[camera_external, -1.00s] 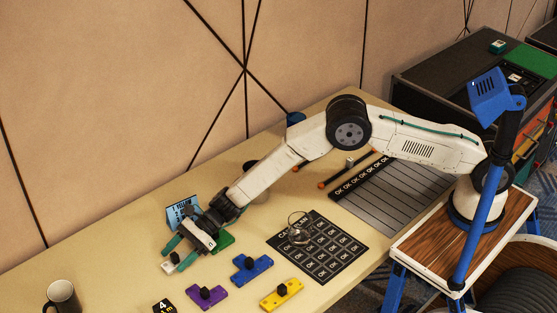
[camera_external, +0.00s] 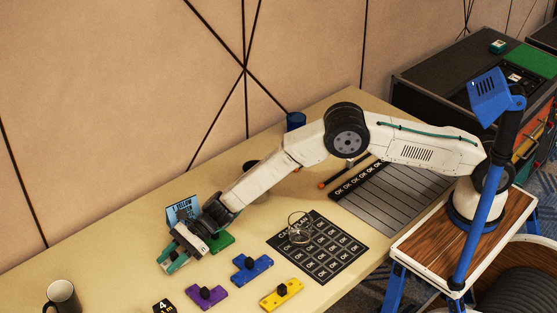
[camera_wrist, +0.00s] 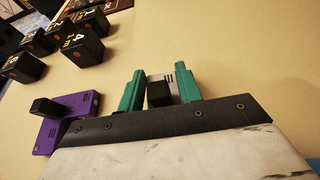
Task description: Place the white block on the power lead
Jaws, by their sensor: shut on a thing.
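My gripper (camera_external: 173,261) is low over the table at the left, with its green fingers shut on the white block (camera_wrist: 168,77). In the wrist view my gripper (camera_wrist: 160,88) has one finger on each side of the block's black knob. Much of the block is hidden by the fingers and knob. In the external view, the block is mostly covered by the gripper. I cannot make out which thing is the power lead.
Green (camera_external: 221,242), blue (camera_external: 252,268), purple (camera_external: 207,297) and yellow (camera_external: 282,295) blocks lie nearby. A blue card (camera_external: 181,210) stands behind my gripper. A black chart mat (camera_external: 318,248) holds a clear glass-like item (camera_external: 299,228). A mug (camera_external: 62,296) stands front left.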

